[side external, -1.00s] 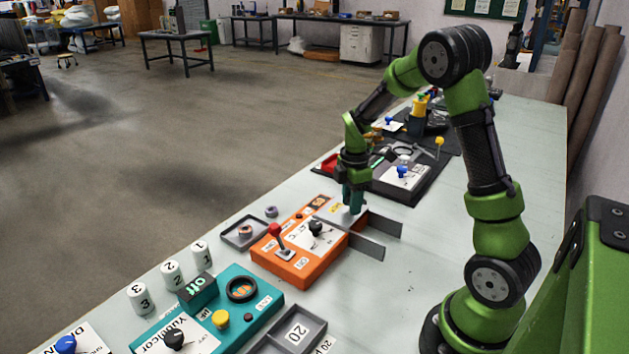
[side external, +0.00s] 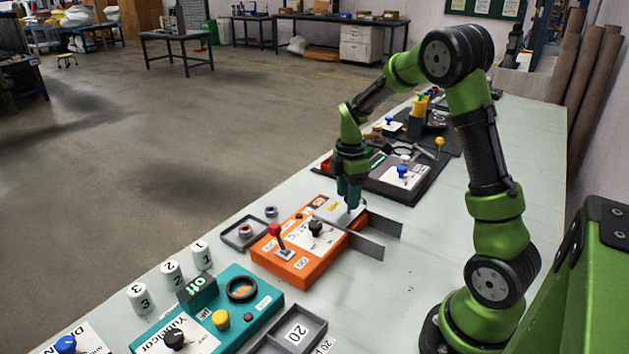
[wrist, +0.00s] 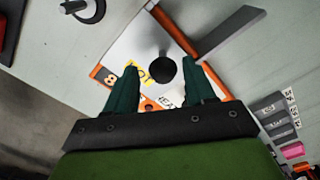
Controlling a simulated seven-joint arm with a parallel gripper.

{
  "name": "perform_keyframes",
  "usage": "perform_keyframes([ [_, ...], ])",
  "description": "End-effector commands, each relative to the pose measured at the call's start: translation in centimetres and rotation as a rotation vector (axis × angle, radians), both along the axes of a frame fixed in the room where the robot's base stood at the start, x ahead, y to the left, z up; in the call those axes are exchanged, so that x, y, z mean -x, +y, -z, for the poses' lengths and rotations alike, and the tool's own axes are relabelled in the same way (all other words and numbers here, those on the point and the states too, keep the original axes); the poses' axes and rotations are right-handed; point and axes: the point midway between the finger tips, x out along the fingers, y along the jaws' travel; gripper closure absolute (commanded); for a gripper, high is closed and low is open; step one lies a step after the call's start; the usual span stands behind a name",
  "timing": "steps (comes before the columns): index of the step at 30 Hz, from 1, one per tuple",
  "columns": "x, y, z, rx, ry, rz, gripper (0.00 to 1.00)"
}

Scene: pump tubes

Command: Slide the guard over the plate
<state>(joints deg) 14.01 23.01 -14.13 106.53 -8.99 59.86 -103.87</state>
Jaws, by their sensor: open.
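An orange box (side external: 291,262) stands on the bench, with a red lever, a black knob and a white printed face. A flat pale grey sheet (side external: 331,214), apparently the guard, lies at the box's far end, between two grey rails (side external: 367,245) that stick out to the right. In the wrist view the pale sheet (wrist: 131,55) carries a dark round knob (wrist: 163,69). My gripper (side external: 349,205) is over the sheet; in the wrist view its two teal fingers (wrist: 163,80) are apart, one on each side of the knob. Contact with the knob cannot be told.
A teal box (side external: 216,318) with knobs and a grey tray (side external: 295,331) stand nearer the camera. White numbered cylinders (side external: 171,272) and a small grey tray (side external: 241,233) are to the left. A dark panel (side external: 413,183) lies beyond. The bench right of the rails is clear.

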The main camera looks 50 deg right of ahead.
Motion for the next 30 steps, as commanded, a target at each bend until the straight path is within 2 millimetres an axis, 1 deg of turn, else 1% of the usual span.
perform_keyframes([
  [1,-0.1,0.0,-1.1,0.002,-0.007,0.000,0.46],
  [5,-0.1,0.0,-4.2,0.003,-0.008,0.000,0.46],
  [9,-0.1,0.0,-7.7,0.003,-0.008,0.000,0.46],
  [15,-0.1,0.0,-12.1,0.002,-0.006,-0.001,0.46],
  [18,-0.1,0.0,-13.6,0.001,-0.005,-0.001,0.46],
  [21,-0.1,0.0,-14.5,0.002,-0.003,-0.002,0.46],
  [25,0.0,0.1,-15.1,0.000,-0.002,-0.001,0.46],
  [30,0.0,0.1,-15.2,0.000,-0.002,-0.002,0.46],
])
